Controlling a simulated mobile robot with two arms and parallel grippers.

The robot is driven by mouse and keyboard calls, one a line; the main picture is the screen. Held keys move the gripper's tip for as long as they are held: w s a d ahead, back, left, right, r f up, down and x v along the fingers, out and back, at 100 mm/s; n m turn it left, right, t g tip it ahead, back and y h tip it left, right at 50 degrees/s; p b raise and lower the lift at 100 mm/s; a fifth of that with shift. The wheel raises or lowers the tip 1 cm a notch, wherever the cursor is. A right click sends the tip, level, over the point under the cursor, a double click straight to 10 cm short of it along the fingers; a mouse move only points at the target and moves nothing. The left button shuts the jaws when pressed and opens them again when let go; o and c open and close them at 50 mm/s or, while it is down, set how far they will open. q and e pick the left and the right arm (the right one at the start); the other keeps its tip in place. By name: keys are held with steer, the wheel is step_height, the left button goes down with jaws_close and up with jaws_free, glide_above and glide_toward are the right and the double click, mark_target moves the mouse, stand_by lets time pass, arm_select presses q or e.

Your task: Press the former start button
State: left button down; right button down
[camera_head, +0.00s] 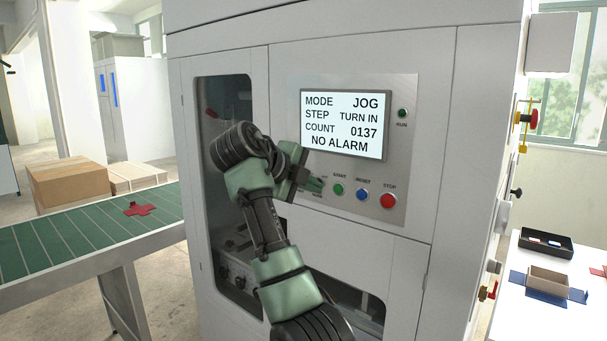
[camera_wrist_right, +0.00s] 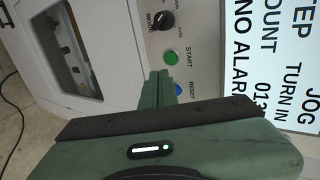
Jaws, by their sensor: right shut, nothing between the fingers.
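The green START button (camera_head: 338,189) is on the lower part of the machine's grey control panel (camera_head: 405,150). It also shows in the right wrist view (camera_wrist_right: 171,57), just beyond my fingertips. My right gripper (camera_head: 317,185) is shut and empty, its tips just left of START in the head view. In the right wrist view the closed fingertips (camera_wrist_right: 163,76) lie between START and the blue RESET button (camera_wrist_right: 179,88). I cannot tell whether they touch the panel. My left gripper is not in view.
A red STOP button (camera_head: 388,200) is right of RESET. A black MODE knob (camera_wrist_right: 160,20) is near START. The screen (camera_head: 345,125) reads MODE JOG, STEP TURN IN, COUNT 0137, NO ALARM. A green conveyor (camera_head: 70,240) is at left, a white table (camera_head: 530,315) at right.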

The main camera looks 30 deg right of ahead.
mark_target(337, 189)
steer(key=d+p, duration=0.1)
steer(key=d, duration=0.1)
steer(key=w+d+f+p, duration=0.1)
steer(key=d, duration=0.1)
steer(key=w+d+p, duration=0.1)
steer(key=d, duration=0.1)
steer(key=shift+w+f, duration=0.25)
steer(key=shift+f, duration=0.05)
steer(key=shift+w+d, duration=0.1)
steer(key=shift+d, duration=0.15)
steer(key=shift+f, duration=0.1)
